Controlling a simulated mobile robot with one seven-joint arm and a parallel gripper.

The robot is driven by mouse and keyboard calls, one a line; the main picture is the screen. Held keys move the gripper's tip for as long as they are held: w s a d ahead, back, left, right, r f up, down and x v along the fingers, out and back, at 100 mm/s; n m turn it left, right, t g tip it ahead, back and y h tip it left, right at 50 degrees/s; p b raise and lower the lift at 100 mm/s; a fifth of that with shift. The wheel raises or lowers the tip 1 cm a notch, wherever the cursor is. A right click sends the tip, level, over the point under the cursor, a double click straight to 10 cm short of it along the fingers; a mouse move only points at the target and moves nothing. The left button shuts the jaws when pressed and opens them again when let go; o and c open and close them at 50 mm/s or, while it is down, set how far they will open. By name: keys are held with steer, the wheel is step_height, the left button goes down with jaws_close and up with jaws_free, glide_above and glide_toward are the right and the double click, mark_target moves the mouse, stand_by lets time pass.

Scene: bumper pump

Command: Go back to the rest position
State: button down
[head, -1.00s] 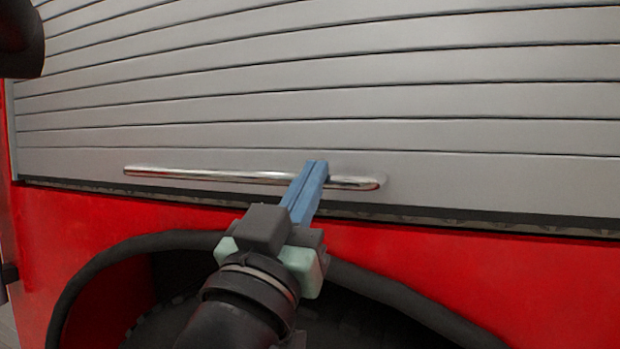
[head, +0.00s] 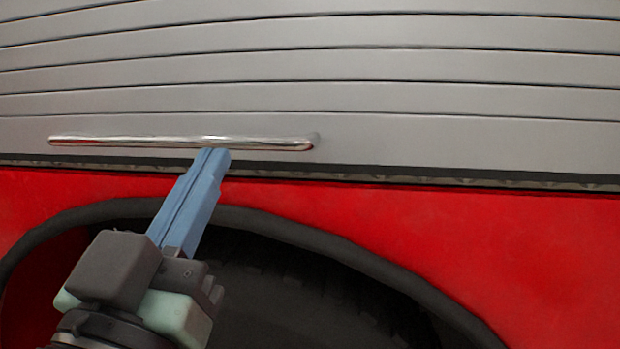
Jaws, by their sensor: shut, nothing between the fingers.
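My gripper (head: 214,153) is in the lower left of the head view, its blue fingers together and empty. The fingers point up toward a chrome bar handle (head: 120,141) on a grey slatted roller shutter (head: 450,143). The fingertips show just below the handle's right half. I cannot tell whether they touch it. The shutter is down, with its bottom edge along the top of a red body panel (head: 480,235).
Below the shutter, a dark wheel arch rim (head: 330,245) curves over a black tyre (head: 290,300). My gripper's body is in front of the arch. The space to the right of my gripper is free of loose objects.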

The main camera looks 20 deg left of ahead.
steer(key=d+r+m+t+h, duration=0.1)
steer(key=d+r+t+h, duration=0.2)
steer(key=d, duration=0.7)
steer(key=d+r+m+t+h, duration=0.15)
steer(key=d+r, duration=0.35)
steer(key=d, duration=0.6)
step_height(320, 180, up, 19)
steer(key=p, duration=1.9)
steer(key=shift+w+a+r+h, duration=0.15)
steer(key=shift+w+a+h, duration=0.1)
steer(key=shift+a+h, duration=0.15)
steer(key=shift+g, duration=0.25)
